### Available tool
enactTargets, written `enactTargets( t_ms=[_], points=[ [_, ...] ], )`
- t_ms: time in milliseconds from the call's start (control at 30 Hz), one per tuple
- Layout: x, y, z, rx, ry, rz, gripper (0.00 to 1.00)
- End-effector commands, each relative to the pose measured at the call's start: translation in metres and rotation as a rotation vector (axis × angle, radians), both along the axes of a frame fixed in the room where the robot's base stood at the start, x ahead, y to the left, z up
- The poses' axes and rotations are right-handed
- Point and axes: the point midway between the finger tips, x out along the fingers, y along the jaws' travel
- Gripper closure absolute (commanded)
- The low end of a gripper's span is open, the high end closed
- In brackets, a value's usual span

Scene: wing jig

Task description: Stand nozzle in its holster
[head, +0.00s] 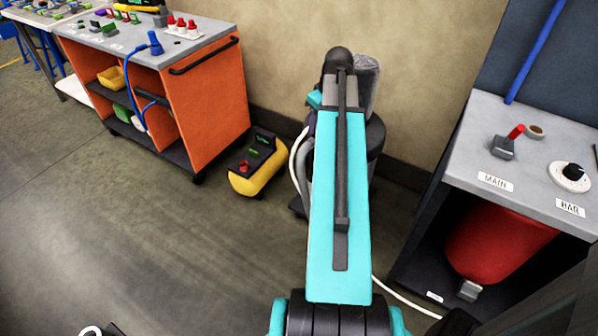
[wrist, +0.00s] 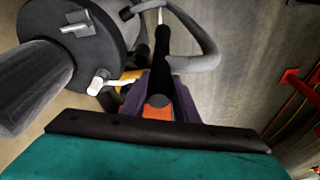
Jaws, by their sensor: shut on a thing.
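In the wrist view, my gripper (wrist: 158,88) shows as dark purple jaws beyond a teal body with a black edge. The jaws are shut around a black tube-shaped nozzle (wrist: 162,62) with an orange part at its near end. A grey hose (wrist: 207,45) curves close by its far end; I cannot tell exactly how they join. In the head view my teal arm reaches towards a dark drum-shaped machine (head: 375,140) by the wall and hides the jaws and nozzle. I cannot make out the holster with certainty in either view.
A dark round lid (wrist: 100,62) with a latch is left of my jaws. A yellow and black compressor (head: 257,160) stands left of the machine. An orange cart (head: 215,95) is at the left, a grey bench (head: 540,165) at the right.

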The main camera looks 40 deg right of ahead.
Motion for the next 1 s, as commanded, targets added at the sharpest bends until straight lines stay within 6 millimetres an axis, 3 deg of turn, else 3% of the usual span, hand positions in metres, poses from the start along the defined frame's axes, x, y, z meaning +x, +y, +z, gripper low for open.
enactTargets(
  t_ms=[567, 1000],
  points=[
    [0.012, 0.012, 0.001, 0.000, -0.001, 0.024, 1.00],
    [0.046, -0.009, -0.002, 0.001, 0.000, 0.026, 1.00]
  ],
)
